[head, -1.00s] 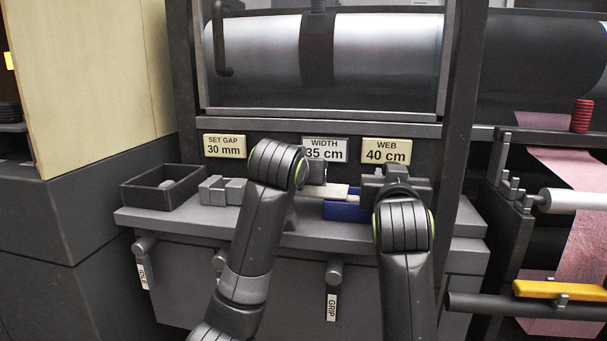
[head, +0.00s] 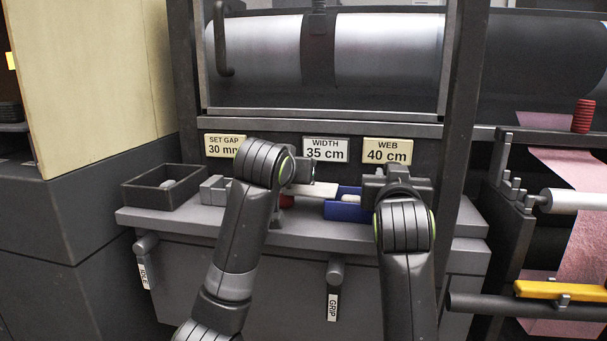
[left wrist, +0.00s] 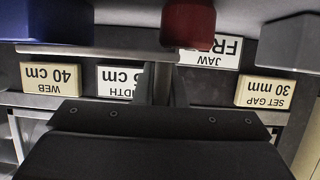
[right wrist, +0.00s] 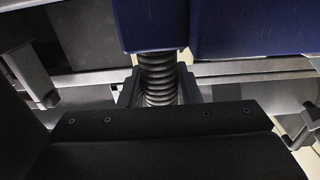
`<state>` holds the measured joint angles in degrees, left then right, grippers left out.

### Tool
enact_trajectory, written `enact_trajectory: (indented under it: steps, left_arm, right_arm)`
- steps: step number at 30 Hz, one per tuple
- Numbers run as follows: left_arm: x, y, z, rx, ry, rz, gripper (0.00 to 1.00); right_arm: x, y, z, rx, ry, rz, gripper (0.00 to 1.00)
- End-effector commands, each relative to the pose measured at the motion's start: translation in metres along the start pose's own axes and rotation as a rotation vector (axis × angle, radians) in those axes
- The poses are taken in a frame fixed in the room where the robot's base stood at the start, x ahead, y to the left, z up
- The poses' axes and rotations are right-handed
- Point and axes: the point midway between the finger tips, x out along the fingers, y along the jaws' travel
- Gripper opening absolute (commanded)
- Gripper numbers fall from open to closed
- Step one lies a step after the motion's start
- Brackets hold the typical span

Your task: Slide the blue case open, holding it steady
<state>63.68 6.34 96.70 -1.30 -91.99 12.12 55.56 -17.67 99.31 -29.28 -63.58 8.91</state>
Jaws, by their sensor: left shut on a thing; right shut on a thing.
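The blue case (head: 347,212) sits on the grey ledge with its right part partly open, showing something white (head: 350,198) inside. The left wrist view shows the case's blue corner (left wrist: 45,22). My right gripper (head: 397,182) is at the case's right end. In the right wrist view its fingers are shut on a dark ribbed grip (right wrist: 158,75) below the blue case body (right wrist: 255,25).
Grey blocks (head: 213,188) and a dark open tray (head: 165,187) lie further left on the ledge (head: 310,234). Label plates (head: 387,151) line the panel behind. Levers (head: 334,275) hang below.

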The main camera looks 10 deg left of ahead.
Motion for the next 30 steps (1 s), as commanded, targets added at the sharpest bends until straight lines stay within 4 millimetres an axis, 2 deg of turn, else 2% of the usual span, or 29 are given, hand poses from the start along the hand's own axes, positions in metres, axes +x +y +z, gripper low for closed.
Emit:
enact_trajectory:
  steps: [1,3,10,11,16,25,30]
  left_arm:
    - [0.000,-0.009,-0.001,0.000,0.002,-0.006,0.00]
    - [-0.001,-0.013,0.000,0.000,0.002,-0.005,0.00]
    - [0.000,-0.012,0.000,0.000,0.001,-0.003,0.00]
    - [0.000,-0.012,0.000,0.000,0.001,-0.003,0.12]
    - [0.000,-0.012,0.000,0.000,0.001,-0.002,0.33]
    - [-0.002,-0.011,0.000,0.000,0.001,-0.001,0.33]
    - [-0.018,-0.011,-0.001,0.000,0.004,-0.001,0.33]
  right_arm:
    - [0.000,0.001,-0.001,0.000,0.001,0.002,0.00]
    - [0.000,0.001,-0.001,0.000,0.001,0.002,0.00]
    - [0.000,0.001,-0.001,-0.001,0.001,0.003,0.00]
    - [0.000,0.001,-0.001,-0.001,0.001,0.003,0.00]
    - [0.000,0.001,-0.001,-0.001,0.001,0.002,0.00]
    - [0.000,0.001,-0.001,-0.001,0.001,0.002,0.00]
    - [0.000,0.001,-0.001,0.000,0.001,0.001,0.00]
